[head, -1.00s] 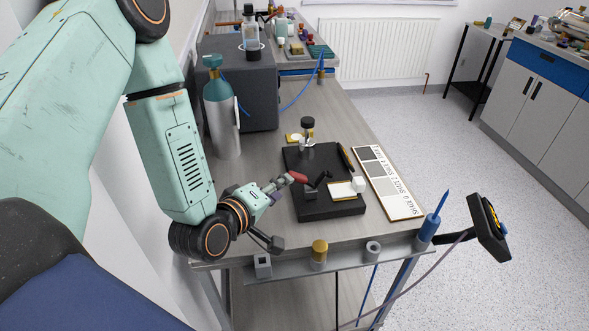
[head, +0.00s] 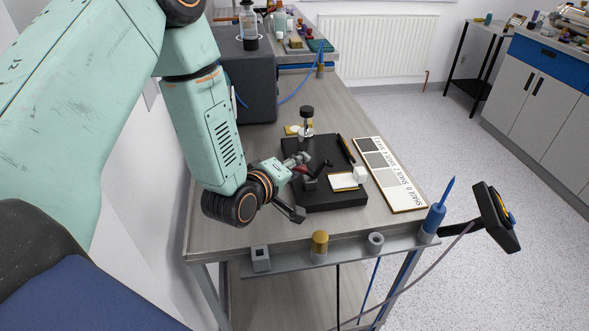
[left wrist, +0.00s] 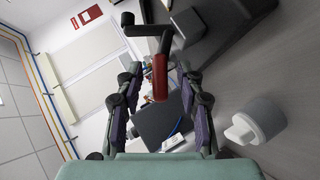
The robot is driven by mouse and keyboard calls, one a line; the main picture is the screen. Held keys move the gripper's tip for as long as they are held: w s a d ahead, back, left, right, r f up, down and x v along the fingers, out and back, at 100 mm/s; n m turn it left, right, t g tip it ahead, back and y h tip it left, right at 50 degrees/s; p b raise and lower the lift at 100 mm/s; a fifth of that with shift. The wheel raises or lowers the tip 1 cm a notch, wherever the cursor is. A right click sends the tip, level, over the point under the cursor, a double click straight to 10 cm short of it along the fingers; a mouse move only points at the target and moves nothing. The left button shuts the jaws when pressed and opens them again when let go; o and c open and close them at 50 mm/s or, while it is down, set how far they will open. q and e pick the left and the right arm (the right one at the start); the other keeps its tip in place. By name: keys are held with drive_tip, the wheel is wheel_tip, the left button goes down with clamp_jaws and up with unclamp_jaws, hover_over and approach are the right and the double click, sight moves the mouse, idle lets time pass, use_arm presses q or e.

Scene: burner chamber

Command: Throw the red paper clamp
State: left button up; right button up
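The red paper clamp shows as a red grip on a black cranked arm at the left edge of a black base (head: 322,152). In the head view its red grip (head: 300,169) is partly hidden by my left gripper (head: 297,163). In the left wrist view the red grip (left wrist: 160,77) lies between the two spread fingers of my left gripper (left wrist: 159,68), with visible gaps on both sides. The black arm runs up and left from it. The left gripper is open. My right gripper is not in view.
A black-capped bottle (head: 306,120) stands behind; a shade card (head: 391,176) lies right. A front rail (head: 339,254) carries a brass-topped cylinder (head: 320,243) and blue pointed tool (head: 437,213). A dark box (head: 250,88) stands behind.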

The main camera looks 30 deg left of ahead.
use_arm(q)
drive_tip(key=shift+w+f, duration=0.1)
drive_tip(key=shift+w, duration=0.1)
drive_tip(key=c, duration=0.4)
clamp_jaws()
